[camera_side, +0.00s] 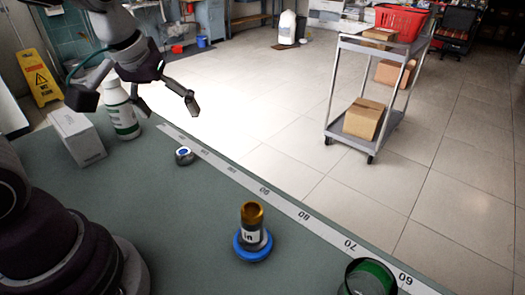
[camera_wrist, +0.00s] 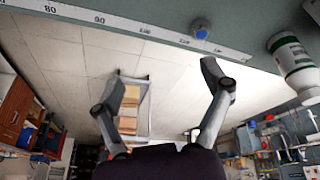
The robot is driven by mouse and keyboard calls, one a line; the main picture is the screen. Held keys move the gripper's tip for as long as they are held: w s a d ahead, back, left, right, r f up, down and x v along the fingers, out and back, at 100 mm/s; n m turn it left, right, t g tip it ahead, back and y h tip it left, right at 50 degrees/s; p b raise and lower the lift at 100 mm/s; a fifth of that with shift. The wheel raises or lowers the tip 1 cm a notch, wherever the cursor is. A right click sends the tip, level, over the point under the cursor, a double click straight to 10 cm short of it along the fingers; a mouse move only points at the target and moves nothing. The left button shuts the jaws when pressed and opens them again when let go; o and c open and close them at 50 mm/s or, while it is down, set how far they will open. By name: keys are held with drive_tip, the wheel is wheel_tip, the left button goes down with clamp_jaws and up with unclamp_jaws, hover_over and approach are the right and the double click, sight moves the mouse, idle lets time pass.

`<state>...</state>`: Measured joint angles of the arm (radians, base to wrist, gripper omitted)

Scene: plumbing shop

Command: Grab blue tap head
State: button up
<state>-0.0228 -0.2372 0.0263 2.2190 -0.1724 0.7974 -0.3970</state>
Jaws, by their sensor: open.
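The blue tap head (camera_side: 184,155) is a small dark-grey piece with a blue and white top, standing on the green bench near the ruler strip. It shows at the top of the wrist view (camera_wrist: 200,30), ahead of the right finger and apart from it. My gripper (camera_side: 167,108) is open and empty, raised above the bench's far side, up and to the left of the tap head. Its two spread fingers also show in the wrist view (camera_wrist: 165,82).
A white bottle (camera_side: 121,112) and white box (camera_side: 76,138) stand left of the tap head. A brass-topped piece on a blue base (camera_side: 252,235) and a green round thing (camera_side: 368,278) stand nearer. A ruler strip (camera_side: 275,195) runs along the bench edge.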

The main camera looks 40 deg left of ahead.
drive_tip(key=w+a+f+n+g+y, duration=0.2)
drive_tip(key=w+a+f+n, duration=0.2)
drive_tip(key=f+n, duration=0.1)
drive_tip(key=n+g, duration=0.1)
drive_tip(key=n, duration=0.3)
approach(183, 152)
drive_tip(key=shift+y, duration=0.5)
drive_tip(key=x, duration=1)
drive_tip(key=shift+w+d+f, duration=0.1)
drive_tip(key=shift+d+f, duration=0.2)
drive_tip(key=shift+c, duration=0.4)
drive_tip(key=c, duration=1.2)
